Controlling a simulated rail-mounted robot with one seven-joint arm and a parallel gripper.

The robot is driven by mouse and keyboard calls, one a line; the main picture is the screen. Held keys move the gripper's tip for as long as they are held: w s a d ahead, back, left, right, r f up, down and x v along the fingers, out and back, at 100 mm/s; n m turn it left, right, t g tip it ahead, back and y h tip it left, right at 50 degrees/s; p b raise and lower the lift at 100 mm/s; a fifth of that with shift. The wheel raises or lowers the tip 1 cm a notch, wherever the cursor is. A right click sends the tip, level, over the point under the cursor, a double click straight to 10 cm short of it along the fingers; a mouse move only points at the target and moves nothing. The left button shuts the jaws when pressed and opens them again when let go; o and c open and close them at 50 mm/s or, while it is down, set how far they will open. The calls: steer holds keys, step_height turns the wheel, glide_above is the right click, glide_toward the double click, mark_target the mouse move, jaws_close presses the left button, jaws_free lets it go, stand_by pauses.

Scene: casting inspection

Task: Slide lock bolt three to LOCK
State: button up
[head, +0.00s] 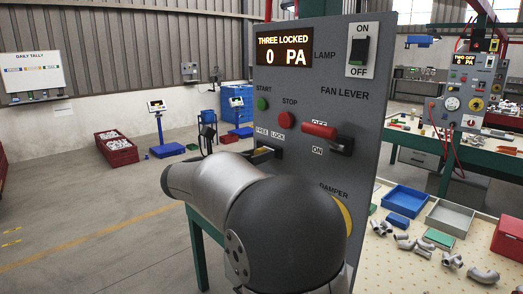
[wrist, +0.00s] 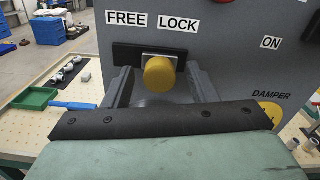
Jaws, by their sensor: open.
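The lock bolt has a round yellow knob (wrist: 159,73) on a silver block in a black guide on the grey panel. FREE is printed above left and LOCK above right; the knob is roughly below the start of LOCK. The knob also shows partly in the head view (head: 264,150), behind my arm. My gripper (wrist: 160,83) is open, one finger on each side of the knob, with gaps visible. The panel's display (head: 285,49) reads THREE LOCKED, 0 PA. My gripper is hidden in the head view.
The panel carries a green start button (head: 262,103), a red stop button (head: 286,120), a red-handled fan lever (head: 320,131) and a yellow damper part (wrist: 270,112). Blue trays (head: 404,200) and metal fittings (head: 484,275) lie on the bench at right.

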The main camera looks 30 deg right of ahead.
steer(key=shift+x, duration=1.1)
steer(key=c, duration=1.1)
steer(key=shift+s+d+f, duration=0.1)
steer(key=shift+s+d, duration=0.05)
steer(key=shift+s, duration=0.2)
steer(key=o, duration=1.1)
steer(key=shift+s, duration=0.15)
